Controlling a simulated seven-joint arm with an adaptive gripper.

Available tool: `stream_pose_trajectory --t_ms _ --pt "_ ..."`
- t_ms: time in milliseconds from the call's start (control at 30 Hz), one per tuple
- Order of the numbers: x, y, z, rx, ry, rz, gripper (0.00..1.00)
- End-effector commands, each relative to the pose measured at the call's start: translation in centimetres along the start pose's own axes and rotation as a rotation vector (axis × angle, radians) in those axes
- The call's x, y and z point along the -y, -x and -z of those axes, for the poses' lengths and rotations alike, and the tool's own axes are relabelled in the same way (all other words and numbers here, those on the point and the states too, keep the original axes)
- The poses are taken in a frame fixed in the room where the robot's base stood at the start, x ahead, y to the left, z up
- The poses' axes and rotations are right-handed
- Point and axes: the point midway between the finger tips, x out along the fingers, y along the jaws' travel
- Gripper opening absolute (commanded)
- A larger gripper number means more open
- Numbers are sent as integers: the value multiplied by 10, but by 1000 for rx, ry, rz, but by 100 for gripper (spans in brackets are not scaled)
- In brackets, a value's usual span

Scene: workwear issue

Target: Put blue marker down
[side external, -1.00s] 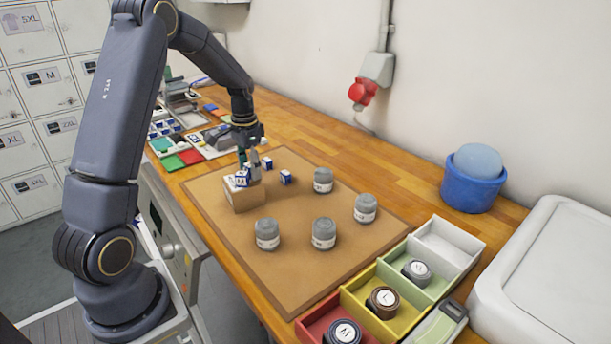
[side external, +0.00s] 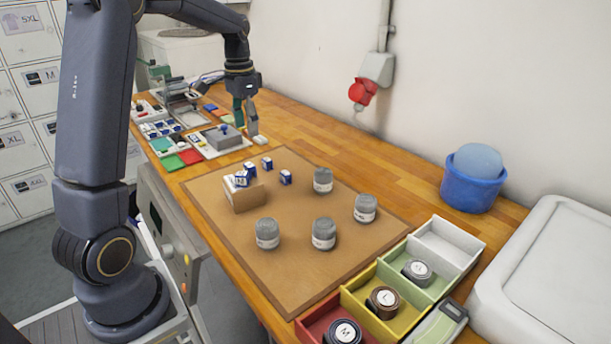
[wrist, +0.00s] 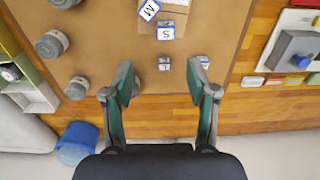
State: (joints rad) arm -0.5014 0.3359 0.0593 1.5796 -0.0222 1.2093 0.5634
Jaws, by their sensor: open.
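Several small blue-and-white markers are in view. One marked M (wrist: 149,10) lies on the cardboard box (side external: 246,200). One marked S (wrist: 165,31) is at the box's edge; I cannot tell whether it rests on the box or beside it. Two more stand on the brown mat beyond the box: one marker (side external: 267,163) nearer the back and another marker (side external: 285,177) to its right. My gripper (side external: 246,120) is open and empty, raised beyond the mat's back edge. In the wrist view, its spread fingers (wrist: 161,82) hold nothing between them.
Several grey rolls, one of them a near roll (side external: 267,234), stand on the brown mat (side external: 290,275). Coloured bins (side external: 400,327) are at front right, a blue tub (side external: 470,188) by the wall. Trays with a grey block (side external: 222,138) lie at the back left.

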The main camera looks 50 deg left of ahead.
Motion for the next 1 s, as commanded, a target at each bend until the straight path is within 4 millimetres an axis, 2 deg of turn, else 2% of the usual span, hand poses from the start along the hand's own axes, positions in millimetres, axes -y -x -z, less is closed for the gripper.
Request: stream_pose_trajectory --t_ms 133,233,300,400,500,600,700,1000 --pt "-58 35 -17 -89 -10 30 57" --pt "-110 55 -44 -178 -12 45 57" --pt "-143 62 -69 -246 -11 47 57" --pt "-179 61 -104 -333 -10 37 57" --pt "-202 54 -133 -403 -8 20 57" --pt "-214 45 -152 -448 -4 4 57" --pt "-220 40 -161 -472 -1 -6 57" --pt "-221 38 -163 -477 1 -9 57"
